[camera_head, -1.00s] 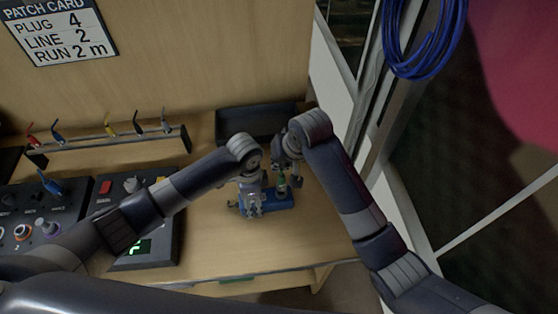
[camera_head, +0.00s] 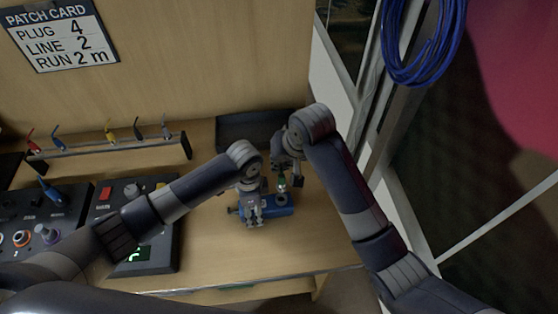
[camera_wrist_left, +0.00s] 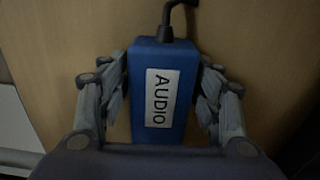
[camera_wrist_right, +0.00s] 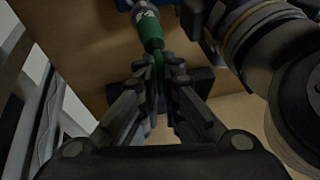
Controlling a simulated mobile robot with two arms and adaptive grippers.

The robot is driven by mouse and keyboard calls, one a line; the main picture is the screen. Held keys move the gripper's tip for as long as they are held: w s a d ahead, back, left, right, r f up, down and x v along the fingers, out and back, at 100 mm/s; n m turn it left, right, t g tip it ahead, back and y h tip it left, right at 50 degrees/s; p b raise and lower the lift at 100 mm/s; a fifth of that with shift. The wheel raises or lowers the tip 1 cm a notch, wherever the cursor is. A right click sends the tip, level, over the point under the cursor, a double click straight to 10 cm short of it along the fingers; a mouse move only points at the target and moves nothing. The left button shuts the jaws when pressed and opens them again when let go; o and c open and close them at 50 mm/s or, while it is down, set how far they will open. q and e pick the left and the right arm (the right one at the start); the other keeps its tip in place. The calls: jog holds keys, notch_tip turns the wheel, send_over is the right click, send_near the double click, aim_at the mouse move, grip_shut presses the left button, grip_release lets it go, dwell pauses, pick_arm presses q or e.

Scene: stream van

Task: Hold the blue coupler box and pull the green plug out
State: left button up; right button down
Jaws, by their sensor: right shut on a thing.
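The blue coupler box (camera_head: 280,210) lies on the desk. In the left wrist view the box (camera_wrist_left: 140,115) shows its white AUDIO label and a dark cable at its far end. My left gripper (camera_head: 254,215) has its fingers against both sides of the box. In the right wrist view the green plug (camera_wrist_right: 150,32) has a silver end pointing away from my fingers.
A dark tray (camera_head: 245,131) stands behind the arms. A rack (camera_head: 110,146) with several coloured plugs and control panels (camera_head: 135,235) are at the left. The desk's front edge (camera_head: 270,278) is close. A window frame (camera_head: 372,150) and coiled blue cable (camera_head: 425,45) are at the right.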

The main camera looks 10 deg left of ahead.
dwell(0.3)
pick_arm(q)
notch_tip(320, 180, up, 12)
dwell(0.5)
